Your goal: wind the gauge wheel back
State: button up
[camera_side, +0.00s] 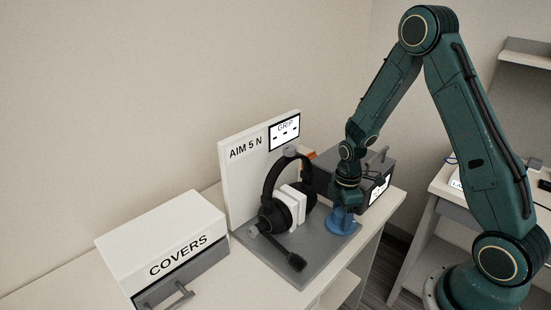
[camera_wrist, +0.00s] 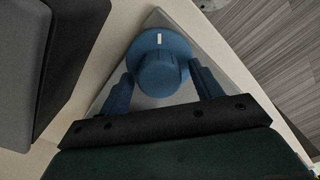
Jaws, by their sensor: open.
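The gauge wheel is a blue round knob (camera_wrist: 158,72) with a wider flange and a short white mark on its far side. It stands on the grey base plate (camera_side: 290,260), beside the headset. In the side view the wheel (camera_side: 342,222) is low under my wrist, partly covered by it. My gripper (camera_wrist: 160,80) is open, with one blue finger on each side of the knob; whether they touch it I cannot tell. The black headset (camera_side: 270,205) with white blocks between its ear cups sits in the fixture. The screen (camera_side: 284,132) reads what looks like "GRIP".
A white panel (camera_side: 240,170) marked "AIM 5 N" stands behind the headset. A white and grey box (camera_side: 165,240) marked "COVERS" is at the left, its handle in front. A dark box (camera_side: 372,165) stands close behind my gripper. The bench's front edge is near the wheel.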

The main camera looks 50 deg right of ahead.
aim_at(342, 212)
notch_tip(342, 212, up, 14)
dwell(0.9)
jog(key=shift+f, duration=0.1)
dwell(0.6)
jog(key=m, duration=2.5)
jog(key=shift+m, duration=0.4)
jog(key=shift+f, duration=0.1)
jog(key=shift+f, duration=6.85)
